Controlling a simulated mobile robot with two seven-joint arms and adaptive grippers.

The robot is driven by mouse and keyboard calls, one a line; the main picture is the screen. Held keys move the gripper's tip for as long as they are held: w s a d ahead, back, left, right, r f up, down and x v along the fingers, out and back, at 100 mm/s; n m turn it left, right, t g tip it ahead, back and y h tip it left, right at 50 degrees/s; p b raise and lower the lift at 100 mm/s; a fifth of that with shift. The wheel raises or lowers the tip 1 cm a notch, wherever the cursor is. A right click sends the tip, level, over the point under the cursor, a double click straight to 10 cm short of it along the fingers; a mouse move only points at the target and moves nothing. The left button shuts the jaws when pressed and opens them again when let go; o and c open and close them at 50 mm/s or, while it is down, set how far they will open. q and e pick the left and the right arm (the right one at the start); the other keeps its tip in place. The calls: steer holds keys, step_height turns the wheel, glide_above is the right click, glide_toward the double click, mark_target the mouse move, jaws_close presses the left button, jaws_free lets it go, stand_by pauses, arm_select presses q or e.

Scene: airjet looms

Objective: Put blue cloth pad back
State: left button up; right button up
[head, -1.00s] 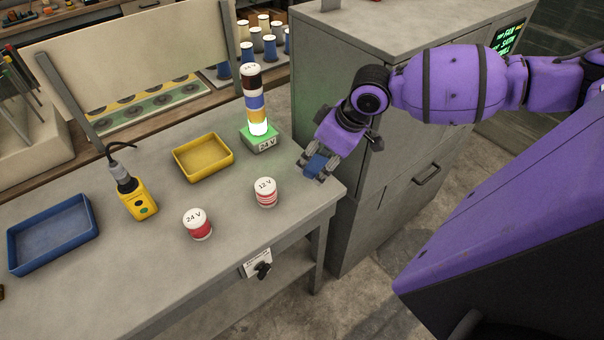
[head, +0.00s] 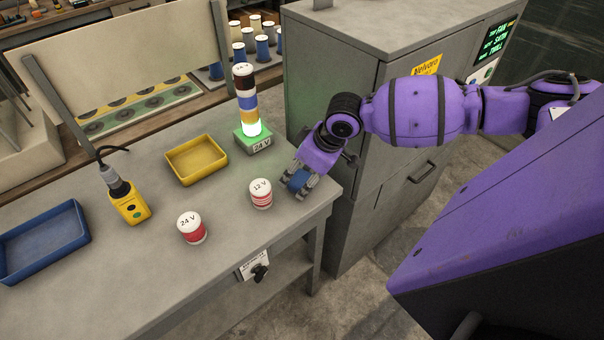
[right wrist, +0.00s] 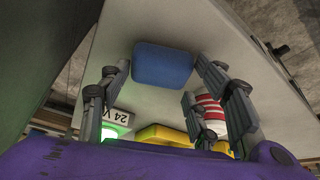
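My right gripper (head: 298,188) is over the right end of the grey table, with its fingers pointing down. It is shut on the blue cloth pad (head: 299,180). In the right wrist view the pad (right wrist: 162,65) sits between the fingertips, with the grey table surface behind it. I cannot tell whether the pad touches the table. A shallow blue tray (head: 42,242) lies empty at the table's left end. A shallow yellow tray (head: 196,159) lies empty near the middle. My left gripper is not in view.
A red-and-white 12 V can (head: 260,194) stands just left of the gripper, a 24 V can (head: 191,229) further left. A lit signal tower (head: 249,105) stands behind on a green 24 V base. A yellow handheld device (head: 130,204) lies between the trays. A grey cabinet (head: 335,75) borders the table's right.

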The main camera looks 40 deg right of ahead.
steer(key=shift+o, duration=1.2)
steer(key=p+v, duration=0.1)
steer(key=v, duration=1.1)
steer(key=shift+p, duration=0.35)
